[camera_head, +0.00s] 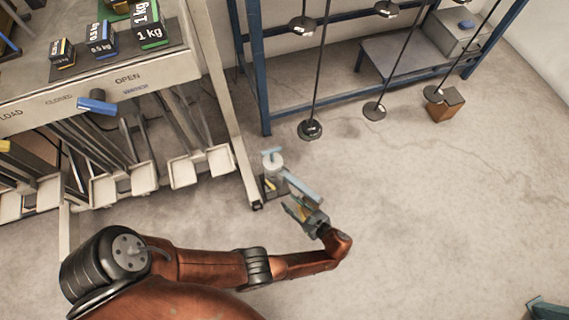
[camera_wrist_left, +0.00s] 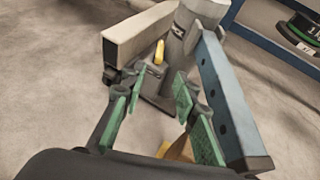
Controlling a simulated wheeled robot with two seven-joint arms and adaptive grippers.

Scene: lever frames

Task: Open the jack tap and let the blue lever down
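The jack (camera_head: 273,161) stands on the floor beside the bench leg, with a small yellow tap low on it (camera_head: 270,185). In the left wrist view the yellow tap (camera_wrist_left: 158,52) shows just beyond my fingertips. A long pale blue lever (camera_head: 300,187) runs from the jack toward my left gripper (camera_head: 294,208). In the left wrist view the blue lever (camera_wrist_left: 222,100) passes to the right of the fingers, apparently apart from them. My left gripper (camera_wrist_left: 153,88) is open, its green pads spread with nothing seen clamped between the tips. My right gripper is not in view.
A bench (camera_head: 65,98) at left carries dark weights (camera_head: 150,28) and a blue handle (camera_head: 98,105) near OPEN and CLOSED labels. A blue frame (camera_head: 253,75) with hanging rods and discs stands behind. A wooden block (camera_head: 447,108) sits at right.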

